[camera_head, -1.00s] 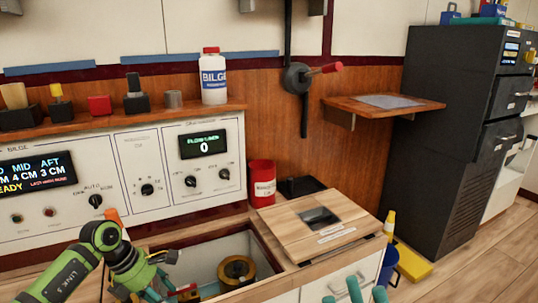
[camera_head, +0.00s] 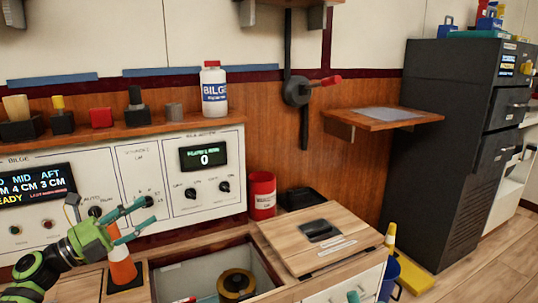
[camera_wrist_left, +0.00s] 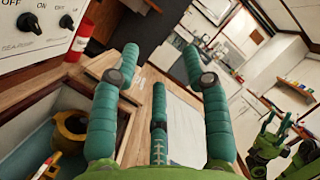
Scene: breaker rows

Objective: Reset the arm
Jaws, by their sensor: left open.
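My left gripper (camera_head: 128,222) is in front of the bilge control panel (camera_head: 215,140) in the head view, at the lower left, above an orange and white cone (camera_head: 122,266). Its teal fingers are spread, with nothing between them. In the left wrist view the open fingers (camera_wrist_left: 160,75) stand apart over a wooden counter edge. Of my right gripper, only a small teal tip (camera_head: 353,297) shows at the bottom of the head view. A green arm and gripper also appear at the right of the left wrist view.
An open hatch holds a yellow ring-shaped part (camera_head: 236,284). A wooden lid (camera_head: 322,238) lies beside it, with a red can (camera_head: 262,195) behind. A white BILGE bottle (camera_head: 214,88) stands on the shelf. A dark cabinet (camera_head: 440,140) stands at right, near a yellow floor sign (camera_head: 412,272).

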